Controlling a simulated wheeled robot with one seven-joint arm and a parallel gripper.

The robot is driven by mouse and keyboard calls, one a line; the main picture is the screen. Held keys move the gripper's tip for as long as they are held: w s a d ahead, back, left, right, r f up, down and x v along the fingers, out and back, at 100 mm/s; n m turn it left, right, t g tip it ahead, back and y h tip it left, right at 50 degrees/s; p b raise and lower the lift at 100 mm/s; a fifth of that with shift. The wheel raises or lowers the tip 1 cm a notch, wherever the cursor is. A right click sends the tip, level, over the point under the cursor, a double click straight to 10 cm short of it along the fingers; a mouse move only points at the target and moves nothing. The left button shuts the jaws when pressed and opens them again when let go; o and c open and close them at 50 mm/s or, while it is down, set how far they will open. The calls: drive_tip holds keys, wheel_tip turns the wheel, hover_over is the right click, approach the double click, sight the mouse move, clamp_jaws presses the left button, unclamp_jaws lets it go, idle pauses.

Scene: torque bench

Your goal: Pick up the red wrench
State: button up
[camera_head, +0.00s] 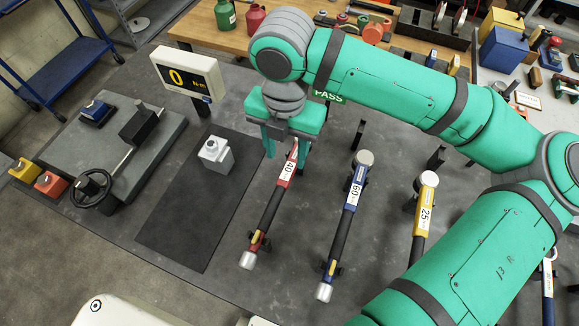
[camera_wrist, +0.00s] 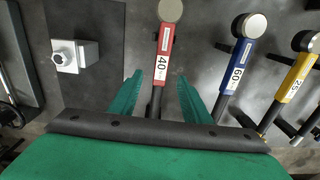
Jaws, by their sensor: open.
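The red wrench (camera_head: 272,205) lies on the grey bench, slanting from my gripper down to its silver end, with a white "40" label on its red part. In the wrist view the red wrench (camera_wrist: 165,42) runs upright in the picture, its round head at the top. My gripper (camera_head: 285,155) is over the wrench's upper end, and its arm hides the head in the head view. In the wrist view the fingers of my gripper (camera_wrist: 161,80) are apart, one on each side of the wrench, with gaps visible. Whether the fingers touch it cannot be told.
A blue wrench (camera_head: 348,214) marked 60 and a yellow wrench (camera_head: 424,215) marked 25 lie to the right. A dark mat (camera_head: 190,230) with a grey block (camera_head: 216,155) is on the left. A display (camera_head: 188,72) reading 0 stands behind.

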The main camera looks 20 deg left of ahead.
sight(287, 172)
wheel_tip(287, 172, down, 3)
drive_tip(key=shift+r, duration=0.1)
drive_tip(key=shift+d+f, duration=0.15)
drive_tip(key=shift+f, duration=2.6)
clamp_jaws()
